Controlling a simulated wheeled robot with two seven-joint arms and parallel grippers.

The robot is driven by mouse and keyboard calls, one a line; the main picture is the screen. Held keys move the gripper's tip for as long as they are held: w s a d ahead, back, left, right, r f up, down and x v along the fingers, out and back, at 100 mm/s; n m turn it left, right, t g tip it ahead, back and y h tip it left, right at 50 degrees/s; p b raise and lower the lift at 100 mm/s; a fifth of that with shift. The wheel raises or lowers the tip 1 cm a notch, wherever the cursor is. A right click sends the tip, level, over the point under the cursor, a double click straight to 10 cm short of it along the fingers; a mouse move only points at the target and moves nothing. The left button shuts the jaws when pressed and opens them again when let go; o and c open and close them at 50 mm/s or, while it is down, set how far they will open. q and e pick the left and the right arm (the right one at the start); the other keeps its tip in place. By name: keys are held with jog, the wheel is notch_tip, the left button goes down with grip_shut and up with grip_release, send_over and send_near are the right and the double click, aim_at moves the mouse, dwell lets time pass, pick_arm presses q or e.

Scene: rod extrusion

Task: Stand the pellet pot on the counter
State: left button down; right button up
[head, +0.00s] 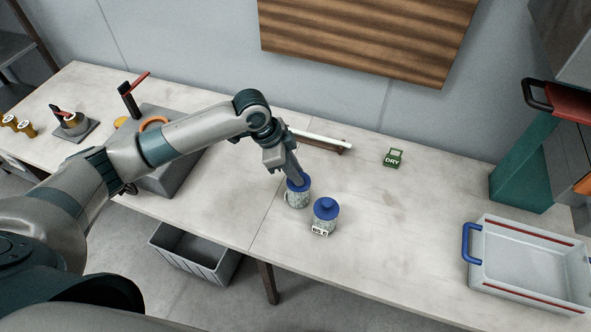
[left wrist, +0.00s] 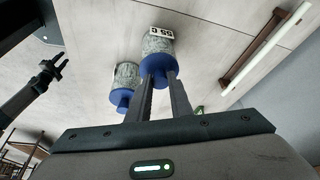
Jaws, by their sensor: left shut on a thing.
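My left gripper (head: 294,181) points down and is shut on the blue lid of a speckled grey pot (head: 297,199). The pot is upright over the counter (head: 225,215); I cannot tell whether its base touches. In the left wrist view my left gripper's fingers (left wrist: 160,88) meet the blue lid, and the pot's body (left wrist: 157,43) carries a white label. A second blue-lidded speckled pot (head: 324,222) stands close to the right with a white label in front; it also shows in the left wrist view (left wrist: 125,78). A dark forked part (left wrist: 55,70) there may be my right gripper.
A green DRY sign (head: 393,158) and a pale rod on a brown holder (head: 322,143) lie behind the pots. A grey tray with blue handle (head: 530,262) sits at right. A grey machine (head: 178,178) is at left. The counter between pots and tray is clear.

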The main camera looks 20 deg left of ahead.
dwell(0.3)
pick_arm(q)
jog(key=shift+p, duration=0.3)
dwell(0.3)
dwell(0.5)
jog(key=c, duration=1)
grip_release()
jog(key=shift+r+p, duration=0.4)
jog(key=shift+p, duration=0.15)
jog(key=shift+r+p, duration=3.1)
jog(key=shift+p, duration=0.15)
